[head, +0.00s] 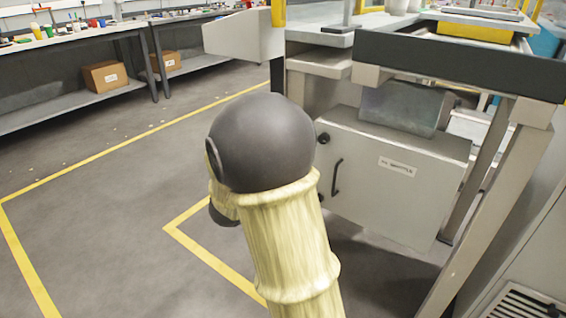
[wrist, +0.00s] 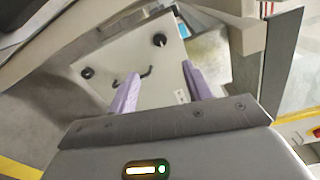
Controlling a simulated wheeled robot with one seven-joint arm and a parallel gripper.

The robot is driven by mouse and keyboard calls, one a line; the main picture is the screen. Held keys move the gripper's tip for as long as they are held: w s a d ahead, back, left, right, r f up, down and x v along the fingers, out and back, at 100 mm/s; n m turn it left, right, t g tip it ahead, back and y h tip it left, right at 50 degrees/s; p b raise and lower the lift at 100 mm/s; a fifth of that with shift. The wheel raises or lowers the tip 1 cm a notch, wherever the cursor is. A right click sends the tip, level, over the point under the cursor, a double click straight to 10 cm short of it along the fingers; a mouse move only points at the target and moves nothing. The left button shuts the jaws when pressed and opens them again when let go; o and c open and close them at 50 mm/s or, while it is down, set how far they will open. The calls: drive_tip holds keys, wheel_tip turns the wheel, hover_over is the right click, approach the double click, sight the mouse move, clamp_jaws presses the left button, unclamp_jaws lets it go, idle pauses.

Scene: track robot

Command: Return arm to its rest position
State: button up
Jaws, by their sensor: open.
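My arm (head: 285,225) rises from the bottom middle of the head view, with a dark rounded joint at its top. In the wrist view my gripper (wrist: 160,88) shows two purple fingers spread apart. Nothing is between the fingers. Beyond them is a light grey cabinet door with a dark handle (wrist: 148,72). My gripper is hidden behind the arm in the head view.
The grey cabinet (head: 385,180) stands under the workbench (head: 460,62) at the right, close to my arm. Benches with a cardboard box (head: 105,76) line the back left. The floor (head: 110,190) at the left is open, marked with yellow lines.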

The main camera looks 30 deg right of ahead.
drive_tip(key=shift+v, duration=1.15)
